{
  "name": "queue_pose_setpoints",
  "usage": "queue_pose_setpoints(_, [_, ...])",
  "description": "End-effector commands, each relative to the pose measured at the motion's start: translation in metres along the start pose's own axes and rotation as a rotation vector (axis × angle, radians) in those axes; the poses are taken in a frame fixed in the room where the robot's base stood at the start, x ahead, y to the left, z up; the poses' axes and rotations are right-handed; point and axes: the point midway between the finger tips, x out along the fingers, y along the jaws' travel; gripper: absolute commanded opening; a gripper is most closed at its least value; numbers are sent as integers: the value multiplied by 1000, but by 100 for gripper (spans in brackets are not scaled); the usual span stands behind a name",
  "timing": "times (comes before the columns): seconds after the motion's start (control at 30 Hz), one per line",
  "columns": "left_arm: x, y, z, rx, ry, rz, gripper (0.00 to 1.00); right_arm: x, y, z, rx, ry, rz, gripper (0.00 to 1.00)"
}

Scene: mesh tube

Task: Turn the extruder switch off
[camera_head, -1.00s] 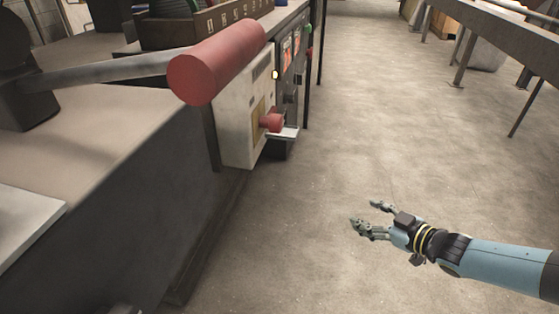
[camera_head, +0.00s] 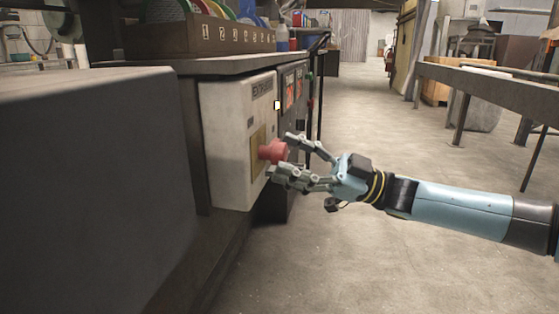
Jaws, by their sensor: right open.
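The extruder switch box (camera_head: 228,150) is a pale panel on the side of the bench, with a label near its top. Its red switch knob (camera_head: 271,151) sticks out from a yellowish plate (camera_head: 257,150). My right gripper (camera_head: 281,157) comes in from the right, with its open fingers above and below the knob's outer end. Whether the fingers touch the knob I cannot tell. My left gripper is not in view.
A dark panel with orange displays (camera_head: 288,95) sits just behind the box. A numbered wooden rack (camera_head: 200,35) stands on the bench above. A grey block (camera_head: 95,175) fills the left. The concrete floor (camera_head: 365,110) is clear, with a long table (camera_head: 490,90) at right.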

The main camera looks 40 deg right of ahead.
Motion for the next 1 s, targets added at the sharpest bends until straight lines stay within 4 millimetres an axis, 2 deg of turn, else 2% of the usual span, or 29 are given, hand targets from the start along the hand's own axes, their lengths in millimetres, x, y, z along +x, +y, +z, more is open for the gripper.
queue_pose_setpoints(0.2, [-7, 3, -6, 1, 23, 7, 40, 21, 0, 1, 2, 0, 1, 61])
queue_pose_setpoints(0.5, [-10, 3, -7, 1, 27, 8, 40, 24, 0, 0, 1, -1, 1, 61])
queue_pose_setpoints(0.93, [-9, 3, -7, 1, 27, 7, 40, 24, 0, 1, 1, -2, 1, 4])
queue_pose_setpoints(1.0, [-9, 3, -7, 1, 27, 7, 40, 24, 0, 1, 1, -2, 1, 3])
